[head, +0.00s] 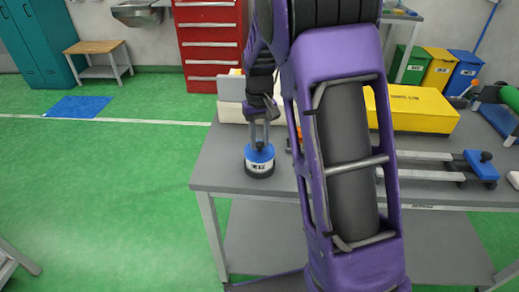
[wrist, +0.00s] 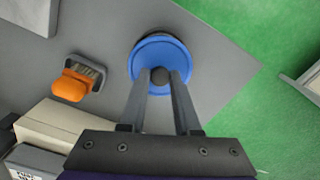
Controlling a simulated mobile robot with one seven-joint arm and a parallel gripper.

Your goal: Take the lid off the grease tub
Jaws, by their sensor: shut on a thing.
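The grease tub (head: 259,169) stands upright near the left end of the grey workbench, with a pale label on its side and a dark base. Its blue lid (wrist: 146,55) is round with a dark knob (wrist: 160,75) in the middle. My gripper (head: 260,144) reaches down from above and is shut on this knob; the fingers (wrist: 160,82) also show in the wrist view. The lid is on top of the tub; I cannot tell whether there is a small gap under it. A dark edge of the tub (wrist: 163,38) shows past the lid.
The grey workbench (head: 217,165) ends just left of the tub. An orange-handled brush (wrist: 72,86) lies beside the tub, and pale boxes (wrist: 62,130) stand behind. A yellow case (head: 420,108) and a blue-ended clamp (head: 480,165) are further right. My arm hides the middle.

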